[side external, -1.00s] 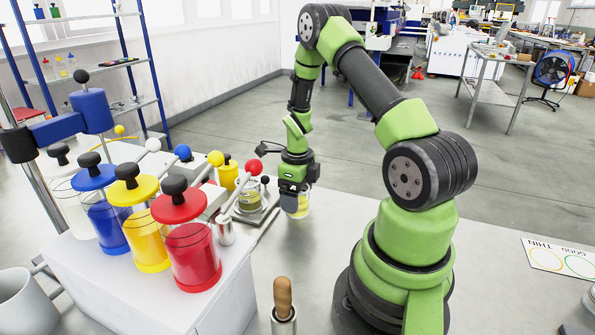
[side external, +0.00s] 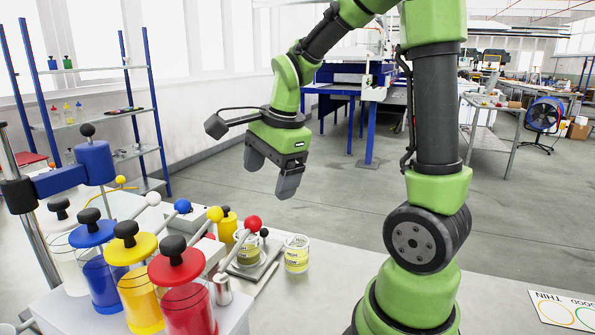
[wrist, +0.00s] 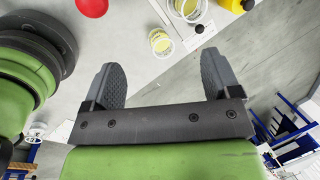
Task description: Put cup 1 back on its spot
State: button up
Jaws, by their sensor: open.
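A clear cup (side external: 297,253) with a yellow label and yellowish contents stands upright on the bench, just right of the scale (side external: 272,262). A second similar cup (side external: 248,250) stands on the scale, partly behind the red-knobbed lever. I cannot read a number on either cup. My gripper (side external: 272,175) is open and empty, well above the bench and the cups, tilted. In the wrist view, nothing is between my fingers (wrist: 162,62); a cup with yellow contents (wrist: 160,42) shows beyond them, and I cannot tell which one it is.
Lidded jars of red (side external: 183,300), yellow (side external: 140,295) and blue (side external: 104,280) stand on a white block at the left. Levers with coloured balls, including a red ball (side external: 253,223), reach toward the scale. A card with circles (side external: 565,312) lies at right.

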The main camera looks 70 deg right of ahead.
jog(key=s+a+r+n+t+y, duration=0.1)
jog(key=s+a+r+n+t, duration=0.1)
jog(key=s+a+n, duration=0.3)
jog(key=s+a+r+n+t+y, duration=0.1)
jog(key=s+a+r+n, duration=0.3)
jog(key=n, duration=1)
jog(key=a+t, duration=0.1)
jog(key=a, duration=0.2)
jog(key=shift+s+r, duration=0.15)
jog(key=shift+s, duration=0.25)
jog(key=shift+d, duration=0.1)
